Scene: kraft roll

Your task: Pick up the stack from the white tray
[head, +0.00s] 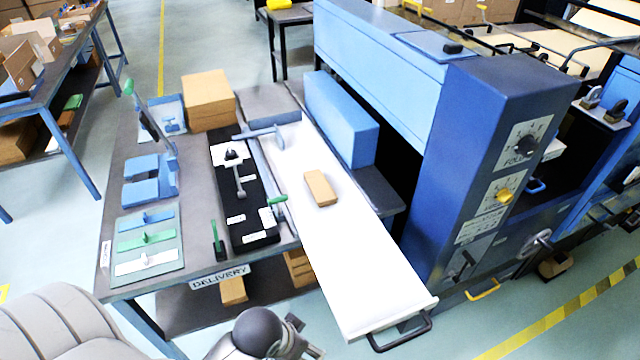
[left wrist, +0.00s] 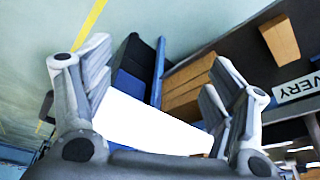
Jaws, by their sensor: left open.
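The stack (head: 320,188) is a small tan-brown block of kraft paper. It lies on the upper middle of the long white tray (head: 375,285), which slopes towards me beside the blue machine. My left gripper shows in the left wrist view (left wrist: 158,62), with its two grey fingers wide apart and no stack between them. A plain white surface shows between and behind the fingers; I cannot tell whether it is the tray. In the head view, part of my left arm is at the bottom edge, below and left of the tray's end, and its fingers are not clear. My right gripper is not seen.
The delivery table (head: 190,215) left of the tray holds a black board (head: 262,232), a brown box (head: 208,100) and blue holders (head: 150,180). A black handle (head: 400,332) sticks out from the tray's near end. The blue machine (head: 480,160) stands close on the right.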

